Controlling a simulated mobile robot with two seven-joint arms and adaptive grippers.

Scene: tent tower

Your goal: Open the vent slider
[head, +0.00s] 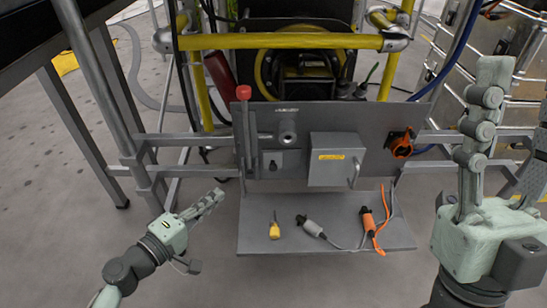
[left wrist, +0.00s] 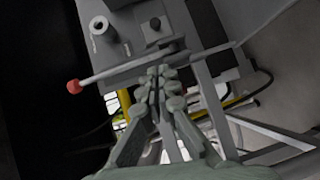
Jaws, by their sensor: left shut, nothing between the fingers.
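A grey panel (head: 365,118) stands in the middle of the head view. At its left edge is an upright grey bar with a red knob (head: 243,93) on top, the only slider-like part I see; no label marks it as the vent slider. In the left wrist view the red knob (left wrist: 73,86) is at the left, with its bar running right. My left gripper (head: 219,194) is shut and empty, below and left of the bar. In the left wrist view its fingertips (left wrist: 160,72) overlap the bar; contact cannot be told. My right gripper (head: 488,75) points up at the right, seen edge-on.
A grey box with a yellow label (head: 331,157) and an orange socket (head: 400,143) are on the panel. A lower shelf (head: 325,240) carries a yellow plug (head: 274,231), a grey connector (head: 310,226) and an orange connector (head: 368,221). Grey rails flank the panel.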

